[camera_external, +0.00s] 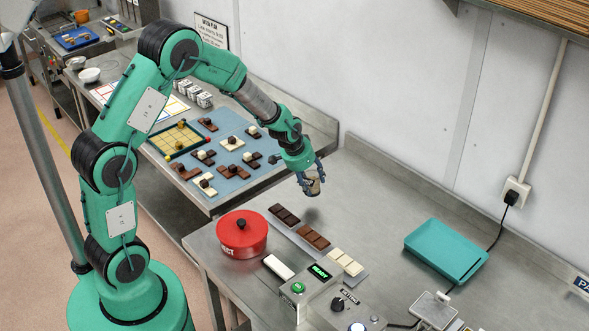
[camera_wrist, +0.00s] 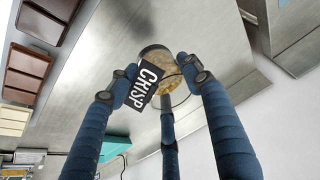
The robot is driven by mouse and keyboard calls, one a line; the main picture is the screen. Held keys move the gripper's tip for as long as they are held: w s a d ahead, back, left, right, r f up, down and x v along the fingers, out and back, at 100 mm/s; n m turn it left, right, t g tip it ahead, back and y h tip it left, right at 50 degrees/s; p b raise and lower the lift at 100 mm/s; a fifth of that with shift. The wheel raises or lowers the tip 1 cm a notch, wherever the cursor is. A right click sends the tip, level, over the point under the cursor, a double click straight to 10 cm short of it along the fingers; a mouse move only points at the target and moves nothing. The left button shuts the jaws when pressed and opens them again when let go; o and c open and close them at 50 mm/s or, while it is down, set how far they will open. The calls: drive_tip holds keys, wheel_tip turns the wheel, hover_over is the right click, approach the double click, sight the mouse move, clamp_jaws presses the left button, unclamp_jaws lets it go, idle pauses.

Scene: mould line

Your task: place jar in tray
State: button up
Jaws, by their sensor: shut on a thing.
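My gripper (camera_external: 309,178) is shut on a small jar (camera_external: 315,187) and holds it above the steel bench, behind the row of chocolate slabs. In the wrist view the blue fingers of my gripper (camera_wrist: 160,85) close around the jar (camera_wrist: 155,54), which has tan contents and a black label reading "CRISP". A shallow teal tray (camera_external: 447,251) lies on the bench to the right, well apart from the jar. A teal edge, likely of the tray (camera_wrist: 117,143), shows partly behind a finger in the wrist view.
A red lidded pot (camera_external: 241,235) and dark, brown and white chocolate slabs (camera_external: 313,238) stand left of the tray. A control box (camera_external: 320,290) with a green display is at the front. A cable runs behind the tray to a wall socket (camera_external: 515,192). The bench between jar and tray is clear.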

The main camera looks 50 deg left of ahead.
drive_tip(key=d+m+h+p, duration=0.2)
drive_tip(key=d+m+p, duration=0.6)
drive_tip(key=d, duration=3.2)
drive_tip(key=p, duration=0.4)
drive_tip(key=shift+d+r, duration=0.15)
drive_tip(key=shift+r, duration=0.1)
drive_tip(key=shift+w, duration=0.15)
drive_tip(key=p, duration=0.2)
hover_over(443, 255)
drive_tip(key=shift+f, duration=0.75)
drive_tip(key=shift+f, duration=0.15)
drive_tip(key=shift+f+p, duration=0.55)
drive_tip(key=shift+f, duration=1.05)
drive_tip(key=shift+f, duration=0.2)
